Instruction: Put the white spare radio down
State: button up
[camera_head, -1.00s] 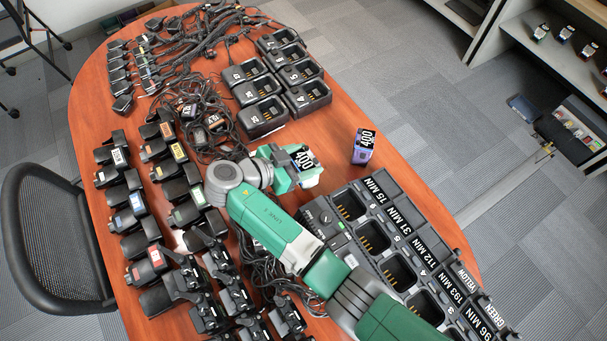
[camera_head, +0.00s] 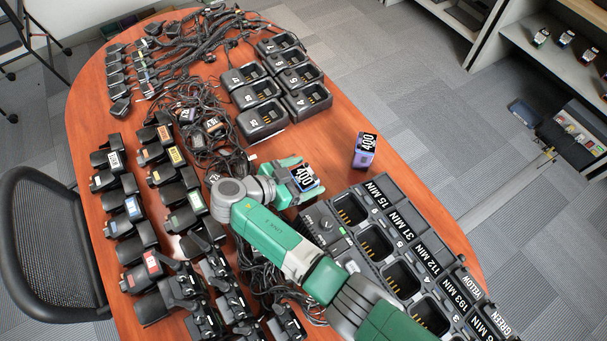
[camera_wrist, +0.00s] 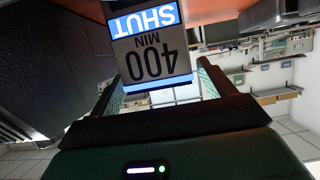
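My gripper (camera_head: 300,178) is over the table just past the top left end of the charger bank. It is shut on a radio, the white spare radio, whose face reads 400 (camera_head: 304,177). In the wrist view the radio (camera_wrist: 152,50) sits between the two fingers, its label reading "SHUT" and "400 MIN" upside down. The green fingers hide much of its body in the head view. I cannot tell whether its underside touches the table (camera_head: 340,120).
A purple radio (camera_head: 365,150) marked 400 stands on the table to the right. The multi-slot charger bank (camera_head: 362,222) lies below right. Single chargers (camera_head: 263,118) and tangled cables stand above. Rows of radios (camera_head: 125,207) fill the left. Bare table surrounds the purple radio.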

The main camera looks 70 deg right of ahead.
jog(key=v, duration=0.5)
jog(key=shift+w+a, duration=0.2)
dwell(0.6)
